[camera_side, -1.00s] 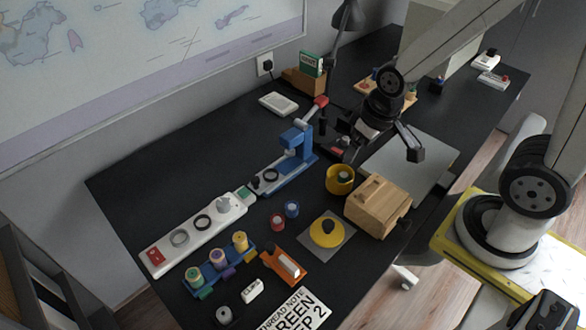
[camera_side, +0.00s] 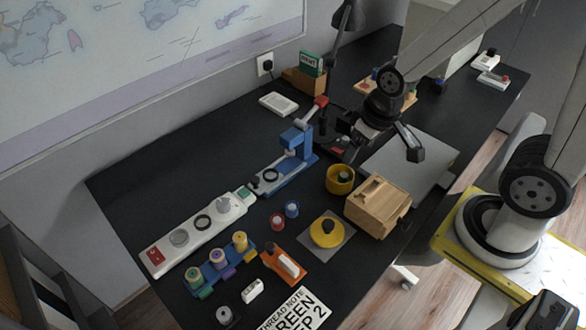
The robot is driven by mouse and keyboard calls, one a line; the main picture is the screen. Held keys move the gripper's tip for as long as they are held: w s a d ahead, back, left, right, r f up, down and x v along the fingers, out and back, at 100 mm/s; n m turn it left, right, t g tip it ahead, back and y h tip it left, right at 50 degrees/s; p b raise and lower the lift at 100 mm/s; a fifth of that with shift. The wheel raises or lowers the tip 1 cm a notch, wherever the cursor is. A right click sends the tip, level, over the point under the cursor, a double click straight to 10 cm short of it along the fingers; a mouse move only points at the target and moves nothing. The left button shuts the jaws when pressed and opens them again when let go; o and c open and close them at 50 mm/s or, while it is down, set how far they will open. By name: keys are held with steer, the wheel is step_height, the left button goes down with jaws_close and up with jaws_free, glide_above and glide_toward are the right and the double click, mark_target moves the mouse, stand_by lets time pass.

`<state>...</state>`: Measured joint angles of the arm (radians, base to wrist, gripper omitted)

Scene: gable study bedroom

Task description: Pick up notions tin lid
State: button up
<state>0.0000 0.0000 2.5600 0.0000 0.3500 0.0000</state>
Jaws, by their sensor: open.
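The notions tin lid appears to be the yellow round lid with a dark raised knob (camera_side: 326,232). It lies flat on a grey square mat (camera_side: 345,228) near the front of the black desk. A yellow round tin (camera_side: 340,186), open at the top, stands behind it. My gripper (camera_side: 380,152) is open and empty, its two dark fingers spread wide. It is above the desk, behind and to the right of the lid and well apart from it.
A wooden box (camera_side: 378,210) stands close to the right of the lid. An orange tray (camera_side: 284,266), a blue spool rack (camera_side: 218,272) and a white power strip (camera_side: 193,236) lie to the left. A blue clamp-like device (camera_side: 292,160) stands behind. A grey board (camera_side: 425,165) lies to the right.

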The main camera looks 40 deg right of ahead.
stand_by(0.4)
steer(key=n+g, duration=0.2)
steer(key=n, duration=1.5)
glide_above(329, 222)
step_height(329, 222, down, 15)
steer(key=shift+w+r, duration=0.1)
steer(key=shift+w, duration=0.05)
steer(key=shift+a+f+n+g, duration=0.1)
steer(key=shift+f+n+g, duration=0.2)
steer(key=shift+f+n, duration=0.35)
steer(key=shift+f, duration=0.1)
steer(key=shift+f, duration=0.15)
steer(key=shift+f, duration=1.1)
steer(key=shift+f, duration=0.15)
